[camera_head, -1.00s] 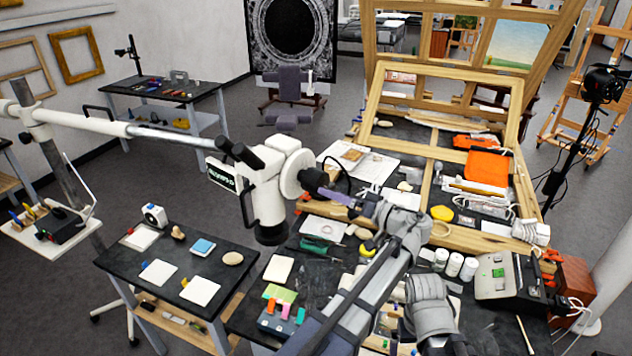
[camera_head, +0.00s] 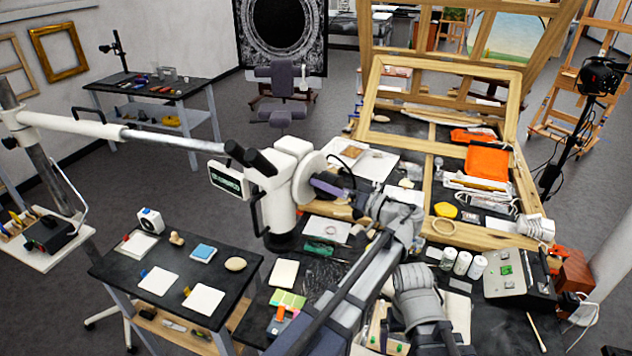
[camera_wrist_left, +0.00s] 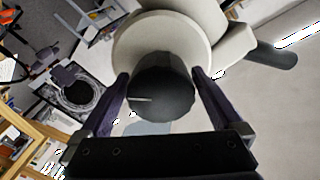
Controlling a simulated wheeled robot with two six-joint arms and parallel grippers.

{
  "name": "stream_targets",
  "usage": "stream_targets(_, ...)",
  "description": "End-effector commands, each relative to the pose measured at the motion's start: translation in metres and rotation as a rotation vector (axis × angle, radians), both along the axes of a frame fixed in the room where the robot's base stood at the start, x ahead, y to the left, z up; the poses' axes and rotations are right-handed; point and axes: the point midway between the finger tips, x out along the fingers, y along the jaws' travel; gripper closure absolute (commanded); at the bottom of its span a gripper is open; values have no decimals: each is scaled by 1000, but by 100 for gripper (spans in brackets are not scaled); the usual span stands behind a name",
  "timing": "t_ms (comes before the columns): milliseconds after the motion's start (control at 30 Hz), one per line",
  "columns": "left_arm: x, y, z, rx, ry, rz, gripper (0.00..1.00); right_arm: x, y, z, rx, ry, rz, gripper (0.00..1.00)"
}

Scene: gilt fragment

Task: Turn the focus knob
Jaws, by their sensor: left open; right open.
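The white microscope (camera_head: 277,190) hangs from a boom arm left of centre in the head view. On its right side is a pale round disc (camera_head: 309,177). In the left wrist view the focus knob (camera_wrist_left: 162,92), dark and round with a white line on its face, sits in front of that disc (camera_wrist_left: 150,42). My left gripper (camera_wrist_left: 160,74) is open, with one purple finger on each side of the knob. I cannot tell whether the fingers touch it. In the head view the left gripper (camera_head: 328,188) reaches the disc and mostly hides the knob. My right gripper's fingers do not show.
A cluttered workbench with a wooden frame (camera_head: 430,180) fills the right. White jars (camera_head: 462,262) and a control box (camera_head: 503,285) stand near the arm. Grey floor is open at back left.

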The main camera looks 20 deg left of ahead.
Motion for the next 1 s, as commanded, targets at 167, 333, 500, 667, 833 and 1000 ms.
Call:
stream_targets(167,0,-1,0,-1,0,-1,0,0,0,0,0,0,0,0)
stream_targets(333,0,-1,0,0,0,0,8,0,0,0,0,0,0,0)
stream_targets(500,0,0,0,0,0,0,27,0,0,0,0,0,0,0)
stream_targets(667,0,0,0,0,0,0,45,0,0,0,0,0,0,0)
stream_targets(833,0,0,0,0,0,0,64,0,0,0,0,0,0,0)
stream_targets(1000,0,-1,0,0,4,0,72,0,0,0,0,0,0,0)
